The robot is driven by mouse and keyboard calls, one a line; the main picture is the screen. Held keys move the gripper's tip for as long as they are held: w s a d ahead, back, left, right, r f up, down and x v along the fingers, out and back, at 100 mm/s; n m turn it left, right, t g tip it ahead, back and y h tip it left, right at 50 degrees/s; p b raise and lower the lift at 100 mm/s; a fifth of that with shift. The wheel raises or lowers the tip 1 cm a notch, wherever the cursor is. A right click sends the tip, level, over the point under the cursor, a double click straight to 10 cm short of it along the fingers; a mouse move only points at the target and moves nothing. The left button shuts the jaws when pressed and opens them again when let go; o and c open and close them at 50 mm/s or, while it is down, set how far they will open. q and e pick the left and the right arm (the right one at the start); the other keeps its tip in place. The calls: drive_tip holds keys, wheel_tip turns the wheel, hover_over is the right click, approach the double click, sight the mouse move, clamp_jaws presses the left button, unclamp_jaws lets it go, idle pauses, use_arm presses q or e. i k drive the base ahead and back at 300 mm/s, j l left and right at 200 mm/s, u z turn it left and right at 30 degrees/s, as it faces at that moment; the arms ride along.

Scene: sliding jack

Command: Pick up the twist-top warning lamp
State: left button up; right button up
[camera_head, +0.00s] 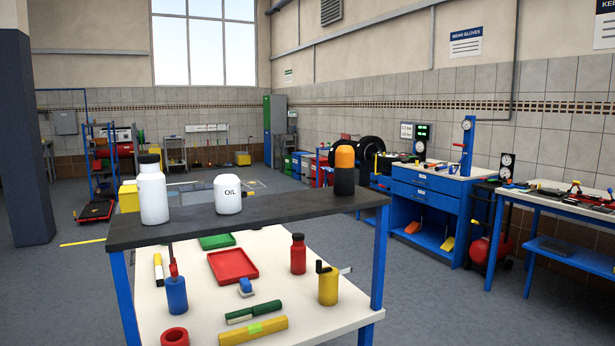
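The warning lamp appears to be the upright cylinder with an orange top and black body (344,170). It stands near the right end of the dark upper shelf (290,205) of a blue-framed table. Its twist-top detail is too small to tell. Neither of my grippers shows in the head view, so nothing is seen touching the lamp.
A white bottle with a black cap (152,192) and a white OIL container (227,194) share the shelf. The lower white tabletop (215,272) holds a red tray (233,265), a red bottle (298,254), a yellow can (327,285) and a blue bottle (176,295).

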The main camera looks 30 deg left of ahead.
sight(344, 179)
drive_tip(key=i+l+u, duration=0.7)
drive_tip(key=i+j, duration=0.05)
